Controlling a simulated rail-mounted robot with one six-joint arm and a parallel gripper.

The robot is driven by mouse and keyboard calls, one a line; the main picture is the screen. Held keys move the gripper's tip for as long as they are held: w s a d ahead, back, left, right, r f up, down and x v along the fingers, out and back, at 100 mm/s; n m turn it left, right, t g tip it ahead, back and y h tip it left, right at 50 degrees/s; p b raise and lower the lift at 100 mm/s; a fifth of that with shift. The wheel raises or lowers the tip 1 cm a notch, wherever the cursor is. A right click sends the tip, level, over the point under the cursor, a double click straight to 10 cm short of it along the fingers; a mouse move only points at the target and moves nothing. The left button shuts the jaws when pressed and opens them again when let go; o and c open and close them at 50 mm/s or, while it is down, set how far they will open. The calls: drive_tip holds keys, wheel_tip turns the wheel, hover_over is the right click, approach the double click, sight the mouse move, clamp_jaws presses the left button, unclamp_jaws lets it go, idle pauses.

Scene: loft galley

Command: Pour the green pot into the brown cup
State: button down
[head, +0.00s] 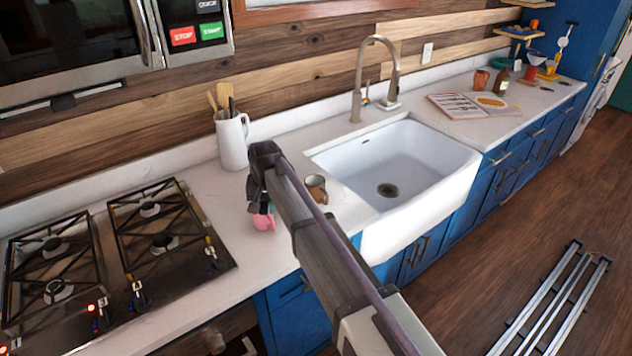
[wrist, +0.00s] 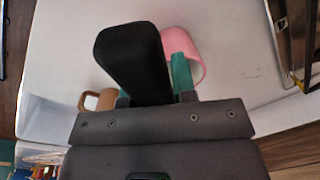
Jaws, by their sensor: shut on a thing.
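The brown cup (head: 317,188) stands on the counter to the right of my gripper, beside the sink. It also shows at the left of the wrist view (wrist: 97,101).
A white jug (head: 232,142) with wooden utensils stands behind my gripper. The gas stove (head: 115,250) is at the left. The sink (head: 400,165) and its tall faucet (head: 358,80) are at the right. Bare counter lies between stove and gripper.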

drive_tip(key=shift+w+d+r+y+b, duration=0.15)
drive_tip(key=shift+d+y+b, duration=0.65)
drive_tip(key=shift+d+y, duration=1.25)
drive_tip(key=shift+w+r+g+y, duration=0.1)
drive_tip(key=shift+g+y, duration=0.2)
drive_tip(key=shift+y, duration=0.15)
drive_tip(key=shift+d+r+y+p, duration=0.3)
drive_tip(key=shift+d+r+y, duration=0.1)
drive_tip(key=shift+r, duration=0.2)
drive_tip(key=shift+d+r, duration=0.15)
drive_tip(key=shift+r, duration=0.15)
drive_tip(key=shift+w+d+r+y, duration=0.1)
drive_tip(key=shift+d+r+y, duration=0.1)
drive_tip(key=shift+d+y, duration=0.3)
drive_tip(key=shift+d+f+y+b, duration=0.15)
drive_tip(key=shift+f+y+b, duration=0.05)
drive_tip(key=shift+y+b, duration=0.7)
drive_tip(key=shift+w+d+r+y+b, duration=0.1)
drive_tip(key=shift+d+r+y+b, duration=0.3)
drive_tip(key=shift+y+b, duration=0.35)
drive_tip(key=shift+d+r+y+b, duration=0.2)
drive_tip(key=shift+r+y+b, duration=0.3)
drive_tip(key=shift+y, duration=0.35)
idle(0.4)
